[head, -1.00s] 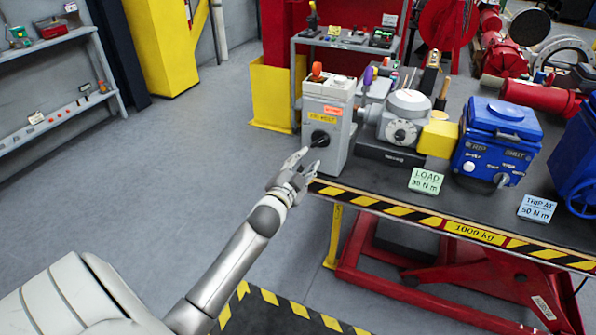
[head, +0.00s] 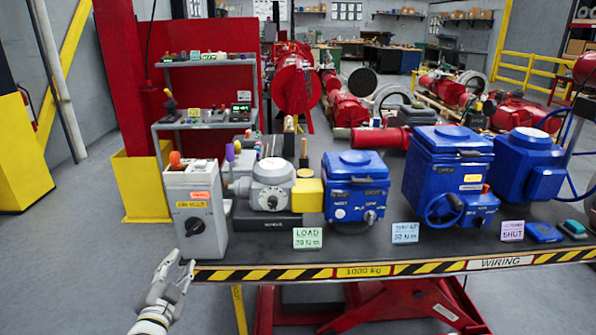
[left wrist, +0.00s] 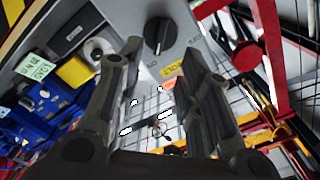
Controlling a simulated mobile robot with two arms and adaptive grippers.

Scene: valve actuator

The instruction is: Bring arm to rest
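My left gripper (head: 176,279) is at the lower left in the head view, in front of the table's left corner and below the grey control box. In the left wrist view its two fingers (left wrist: 155,85) stand wide apart with nothing between them. The grey control box (head: 196,212) stands upright at the table's left end, with an orange top knob and a black rotary knob (head: 194,226). The black knob also shows in the left wrist view (left wrist: 160,36), beyond the fingertips and apart from them. My right gripper is in neither view now.
The lift table (head: 264,241) has a striped front edge. It bears a grey actuator (head: 272,184), blue actuators (head: 356,188) and small cards such as the LOAD card (head: 308,238). A yellow post base (head: 140,188) stands behind left. The floor at left is open.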

